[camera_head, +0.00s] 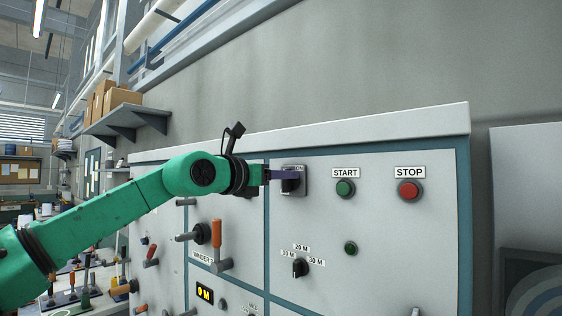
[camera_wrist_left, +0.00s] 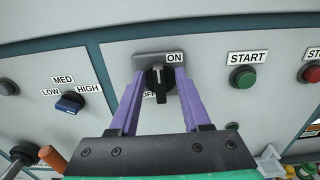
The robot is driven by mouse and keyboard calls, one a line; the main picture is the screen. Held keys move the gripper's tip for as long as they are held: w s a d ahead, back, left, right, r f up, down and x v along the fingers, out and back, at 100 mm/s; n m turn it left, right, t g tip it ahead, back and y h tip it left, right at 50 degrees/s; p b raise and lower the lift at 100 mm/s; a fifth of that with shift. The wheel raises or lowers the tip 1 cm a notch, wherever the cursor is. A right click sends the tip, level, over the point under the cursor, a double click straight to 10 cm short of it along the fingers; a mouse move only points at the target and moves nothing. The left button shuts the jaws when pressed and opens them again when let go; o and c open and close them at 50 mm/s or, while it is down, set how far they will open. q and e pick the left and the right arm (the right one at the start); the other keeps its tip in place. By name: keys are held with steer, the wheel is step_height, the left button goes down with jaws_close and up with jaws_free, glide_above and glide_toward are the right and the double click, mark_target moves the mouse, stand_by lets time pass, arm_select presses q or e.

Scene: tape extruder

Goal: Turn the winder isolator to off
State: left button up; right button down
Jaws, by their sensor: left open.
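A black rotary switch knob (camera_wrist_left: 159,83) sits on a small grey plate (camera_wrist_left: 143,59) with ON at its upper right and a partly covered OFF at its lower left. Its handle stands roughly upright in the left wrist view; which label it is set to is unclear. In the head view the knob (camera_head: 291,184) is partly hidden by my left gripper (camera_head: 288,176). In the left wrist view my left gripper (camera_wrist_left: 160,82) is open, with one purple finger on each side of the knob; I cannot tell whether they touch it. My right gripper is not in view.
Right of the switch are a green START button (camera_head: 345,188) and a red STOP button (camera_head: 410,190). A selector knob (camera_head: 299,267) is below. An orange-handled lever (camera_head: 217,238) sticks out from the panel below my left wrist, near a WINDER label.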

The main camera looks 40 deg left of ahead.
arm_select(q)
steer(key=shift+a, duration=0.15)
jaws_close()
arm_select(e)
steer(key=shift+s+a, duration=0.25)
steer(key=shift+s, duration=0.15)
arm_select(q)
steer(key=shift+f+n+b, duration=0.1)
steer(key=shift+n+b, duration=0.25)
steer(key=shift+n, duration=0.15)
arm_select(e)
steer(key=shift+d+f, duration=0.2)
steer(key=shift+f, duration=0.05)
arm_select(q)
steer(key=n+b, duration=0.1)
steer(key=n, duration=0.4)
steer(key=n+b, duration=0.2)
steer(key=n, duration=0.4)
steer(key=a+f+n+b, duration=0.1)
steer(key=n+b, duration=0.1)
steer(key=n, duration=0.3)
steer(key=shift+a+n, duration=0.1)
steer(key=shift+n, duration=0.3)
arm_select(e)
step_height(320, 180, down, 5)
arm_select(q)
steer(key=shift+f, duration=0.1)
jaws_free()
